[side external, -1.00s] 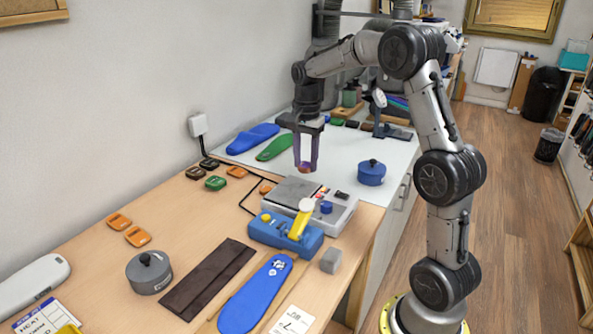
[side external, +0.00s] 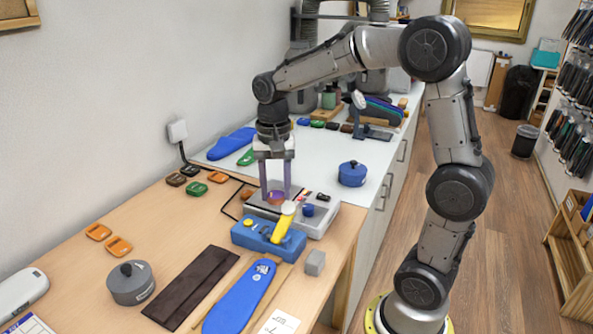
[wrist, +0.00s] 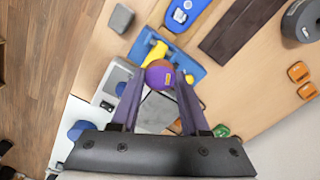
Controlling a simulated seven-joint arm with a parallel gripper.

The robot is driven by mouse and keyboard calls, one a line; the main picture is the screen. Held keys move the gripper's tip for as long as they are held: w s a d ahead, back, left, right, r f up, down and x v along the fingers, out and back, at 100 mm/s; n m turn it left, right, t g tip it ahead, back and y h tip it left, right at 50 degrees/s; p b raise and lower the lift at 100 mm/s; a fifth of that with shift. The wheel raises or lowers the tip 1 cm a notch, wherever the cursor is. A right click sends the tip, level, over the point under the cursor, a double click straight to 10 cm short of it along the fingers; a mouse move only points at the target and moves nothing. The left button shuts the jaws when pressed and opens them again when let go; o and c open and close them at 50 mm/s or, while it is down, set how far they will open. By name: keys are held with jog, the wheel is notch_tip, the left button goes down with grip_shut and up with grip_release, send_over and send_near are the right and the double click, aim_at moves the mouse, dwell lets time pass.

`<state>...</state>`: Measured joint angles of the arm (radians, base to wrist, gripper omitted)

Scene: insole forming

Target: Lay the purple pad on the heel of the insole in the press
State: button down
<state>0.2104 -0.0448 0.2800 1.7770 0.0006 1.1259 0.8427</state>
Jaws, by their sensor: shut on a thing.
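My gripper (side external: 277,190) is shut on a small rounded purple and orange piece, which I take to be the purple pad (wrist: 158,77). In the wrist view the pad sits between the two fingertips, with a small yellow mark on it. In the side view the gripper points down over the grey flat-topped machine (side external: 318,224), just behind the blue press (side external: 252,238) with its yellow handle (side external: 284,224). A blue insole (side external: 238,300) lies in front of the blue press. It also shows in the wrist view (wrist: 176,22). I cannot tell whether another insole lies inside the press.
A dark brown strip (side external: 193,287) and a grey lidded pot (side external: 131,284) are to the left. A grey block (side external: 315,262) stands right of the press. A blue pot (side external: 352,174) is at the back right.

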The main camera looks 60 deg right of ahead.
aim_at(260, 272)
jog(key=a+n, duration=0.3)
jog(key=a, duration=0.5)
jog(key=shift+a+f, duration=0.2)
jog(key=shift+f, duration=6.6)
jog(key=shift+f, duration=0.25)
grip_release()
notch_tip(260, 272, up, 8)
